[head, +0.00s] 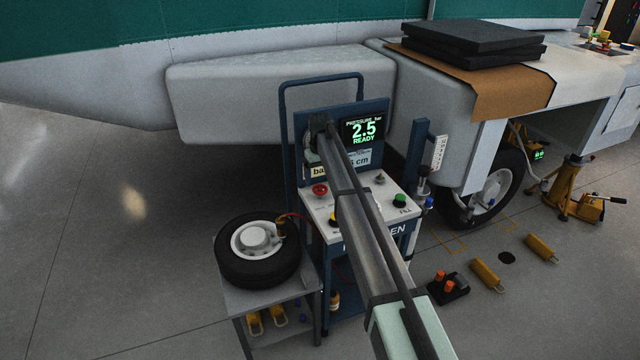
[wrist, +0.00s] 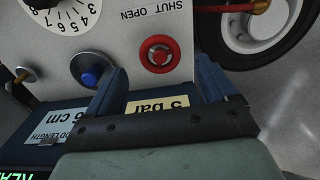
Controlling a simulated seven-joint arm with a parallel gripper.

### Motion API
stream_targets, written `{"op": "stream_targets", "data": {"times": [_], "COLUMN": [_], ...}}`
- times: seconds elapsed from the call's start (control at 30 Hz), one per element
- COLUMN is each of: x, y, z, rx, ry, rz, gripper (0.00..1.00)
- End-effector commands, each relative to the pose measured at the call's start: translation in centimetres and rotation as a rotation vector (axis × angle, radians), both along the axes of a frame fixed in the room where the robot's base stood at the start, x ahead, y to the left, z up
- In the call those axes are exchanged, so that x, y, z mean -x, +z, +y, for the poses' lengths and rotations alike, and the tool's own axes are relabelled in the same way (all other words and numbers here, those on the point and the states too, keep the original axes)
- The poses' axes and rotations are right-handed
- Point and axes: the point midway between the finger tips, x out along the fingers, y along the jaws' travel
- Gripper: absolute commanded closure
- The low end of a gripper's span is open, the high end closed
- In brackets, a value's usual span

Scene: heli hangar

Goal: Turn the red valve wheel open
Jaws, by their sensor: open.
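The red valve wheel (head: 320,190) sits on the sloped white panel of the blue service cart (head: 357,250), at the panel's left side in the head view. In the wrist view the wheel (wrist: 160,54) is a red ring with a dark gap and a red centre, beside the printed words SHUT and OPEN. My gripper (head: 316,138) is above and behind the wheel, in front of the cart's upright back. In the wrist view my gripper (wrist: 160,82) is open and empty, its two fingers apart, with the wheel just beyond the fingertips and not between them.
The cart's display (head: 364,130) reads 2.5 READY. A blue-capped knob (wrist: 90,72) stands left of the wheel in the wrist view. A tyre (head: 258,250) lies on a side stand. A green button (head: 399,200) is at the panel's right. My arm hides part of the panel.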

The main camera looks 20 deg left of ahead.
Motion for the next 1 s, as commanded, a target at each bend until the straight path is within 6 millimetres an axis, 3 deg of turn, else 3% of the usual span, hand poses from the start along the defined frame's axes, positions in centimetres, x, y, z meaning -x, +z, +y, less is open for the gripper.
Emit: {"op": "stream_targets", "data": {"times": [0.2,0.5,1.0], "x": [-0.1,-0.1,0.0], "y": [4.6,8.8,9.9], "z": [0.0,0.0,0.0], "rx": [-0.001,-0.001,0.0], "ry": [0.0,0.0,0.0], "rz": [-0.003,-0.001,0.0], "gripper": [0.15,0.15,0.15]}}
